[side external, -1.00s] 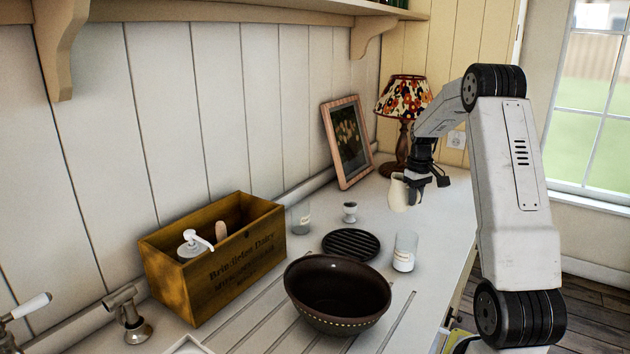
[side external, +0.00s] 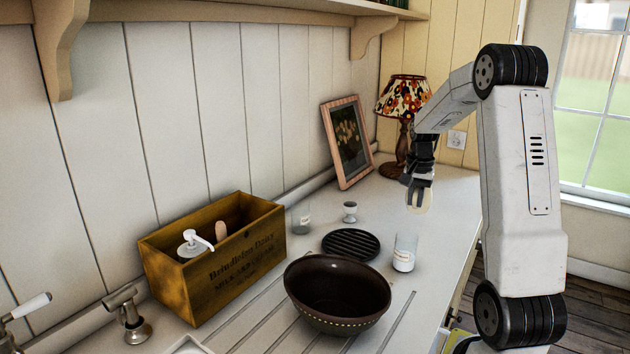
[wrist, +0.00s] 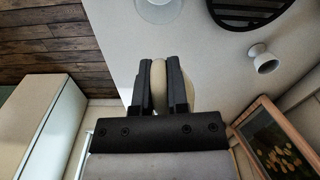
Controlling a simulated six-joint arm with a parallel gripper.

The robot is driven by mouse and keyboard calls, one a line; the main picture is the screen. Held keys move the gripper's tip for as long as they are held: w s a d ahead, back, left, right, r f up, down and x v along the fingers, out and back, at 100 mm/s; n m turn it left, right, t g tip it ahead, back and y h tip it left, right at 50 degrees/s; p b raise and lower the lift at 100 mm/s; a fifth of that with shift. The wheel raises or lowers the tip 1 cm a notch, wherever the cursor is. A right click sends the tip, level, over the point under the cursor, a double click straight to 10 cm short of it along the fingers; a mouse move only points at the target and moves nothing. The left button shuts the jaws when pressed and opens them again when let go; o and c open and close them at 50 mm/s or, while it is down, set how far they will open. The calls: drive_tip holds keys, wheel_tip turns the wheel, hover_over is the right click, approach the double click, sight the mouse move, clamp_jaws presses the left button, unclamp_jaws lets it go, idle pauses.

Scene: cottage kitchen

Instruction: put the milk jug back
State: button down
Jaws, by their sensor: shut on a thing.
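The cream milk jug (side external: 424,199) is at my gripper (side external: 420,190), which is shut on it, in front of the lamp at the far part of the counter. In the wrist view a rounded cream part of the jug (wrist: 159,86) sits between the two dark fingers of my gripper (wrist: 160,85), with more of its pale body behind the right finger. Most of the jug is hidden by the fingers. I cannot tell exactly how far its base is above the counter.
A white-labelled jar (side external: 404,252), a black trivet (side external: 351,244), an egg cup (side external: 350,211), a glass (side external: 301,217), a brown bowl (side external: 337,294) and a wooden crate (side external: 214,258) stand nearer. A picture frame (side external: 347,142) and lamp (side external: 403,98) are behind.

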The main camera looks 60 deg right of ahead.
drive_tip(key=shift+s+a+r+m, duration=0.15)
drive_tip(key=shift+a+m, duration=0.15)
drive_tip(key=shift+m, duration=0.4)
drive_tip(key=w+d+f, duration=0.9)
drive_tip(key=shift+w+d+f, duration=0.15)
drive_tip(key=shift+w+d, duration=0.1)
drive_tip(key=shift+w, duration=0.15)
idle(0.3)
drive_tip(key=shift+w+d+f, duration=0.15)
drive_tip(key=shift+f, duration=1.7)
